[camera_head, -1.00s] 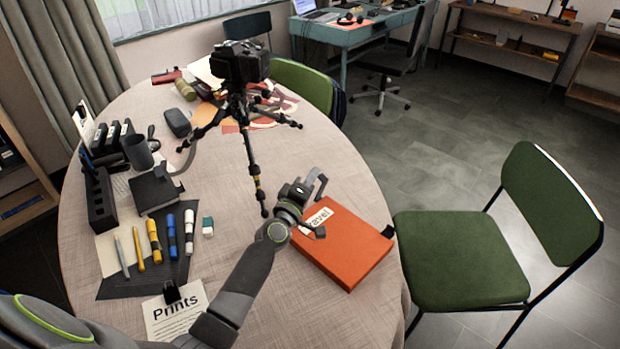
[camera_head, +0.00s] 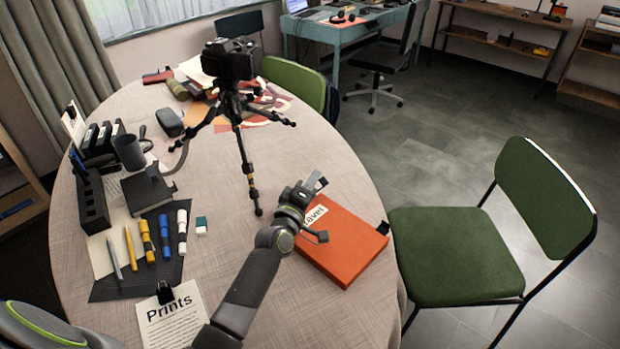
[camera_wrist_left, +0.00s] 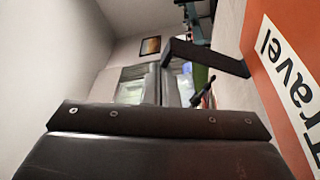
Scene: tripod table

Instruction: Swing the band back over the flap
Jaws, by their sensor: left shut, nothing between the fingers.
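An orange box file (camera_head: 345,245) with a white label ending in "avel" lies on the right side of the round table. Its label reads "Travel" in the left wrist view (camera_wrist_left: 288,82). A small black piece (camera_head: 383,228) stands at its right corner; I cannot tell if it is the band's end. No band across the flap can be made out. My left gripper (camera_head: 316,183) is shut and empty, just over the file's far left corner; I cannot tell if it touches. The gripper and wrist hide part of the file's left edge. My right gripper is not in view.
A camera on a tripod (camera_head: 240,130) stands close behind my left gripper. Markers (camera_head: 164,236), a black box (camera_head: 148,190) and a "Prints" sheet (camera_head: 172,318) lie to the left. A green chair (camera_head: 455,255) stands right of the table.

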